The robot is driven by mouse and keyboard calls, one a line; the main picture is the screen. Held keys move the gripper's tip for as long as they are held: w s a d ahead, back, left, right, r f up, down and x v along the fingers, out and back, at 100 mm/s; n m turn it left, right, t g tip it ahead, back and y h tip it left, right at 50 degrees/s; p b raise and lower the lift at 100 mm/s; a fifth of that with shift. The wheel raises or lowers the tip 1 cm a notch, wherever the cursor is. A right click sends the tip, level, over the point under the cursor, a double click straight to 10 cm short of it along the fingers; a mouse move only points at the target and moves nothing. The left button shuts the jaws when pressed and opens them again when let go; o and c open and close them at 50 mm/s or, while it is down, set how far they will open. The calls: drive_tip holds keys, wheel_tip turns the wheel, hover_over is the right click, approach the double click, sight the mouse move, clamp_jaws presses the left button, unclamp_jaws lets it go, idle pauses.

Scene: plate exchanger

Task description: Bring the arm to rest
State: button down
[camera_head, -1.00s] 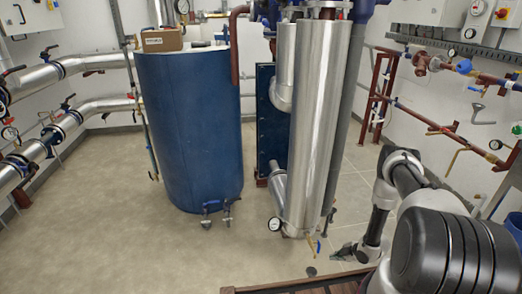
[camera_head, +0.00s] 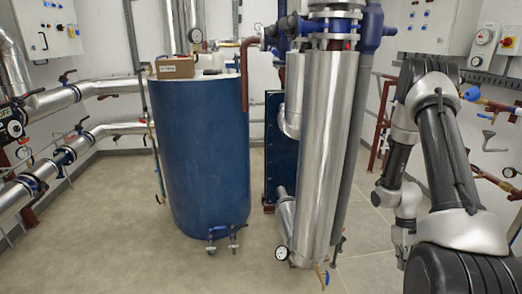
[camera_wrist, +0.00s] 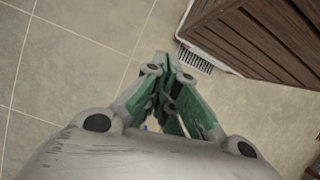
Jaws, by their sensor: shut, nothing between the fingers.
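My arm stands at the right of the head view with its elbow raised and its forearm bent down. My gripper (camera_head: 402,262) hangs at the end of the arm, pointing down, right of the silver insulated pipe and apart from it. In the wrist view the green-sided fingers of my gripper (camera_wrist: 168,75) meet at their tips, shut and empty, above the tiled floor.
A blue tank (camera_head: 200,150) with a cardboard box (camera_head: 176,68) on top and a silver insulated pipe (camera_head: 322,150) stand in the middle. Pipes with valves line both walls. In the wrist view, a brown slatted wooden thing (camera_wrist: 260,35) and a floor grate (camera_wrist: 194,60) show. Floor (camera_head: 110,245) at left is clear.

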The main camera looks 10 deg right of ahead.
drive_tip(key=s+a+r+t, duration=0.3)
drive_tip(key=a+r, duration=0.3)
drive_tip(key=r, duration=0.8)
drive_tip(key=s+a+r+m+t, duration=0.1)
drive_tip(key=s+a+r+t, duration=0.2)
drive_tip(key=r, duration=1.2)
drive_tip(key=s+a+r+m+t, duration=0.1)
drive_tip(key=s+a+r, duration=0.5)
drive_tip(key=r, duration=0.8)
drive_tip(key=a+t, duration=0.1)
drive_tip(key=a, duration=0.1)
drive_tip(key=shift+s+a+r+t, duration=0.2)
drive_tip(key=shift+a+r+t, duration=0.2)
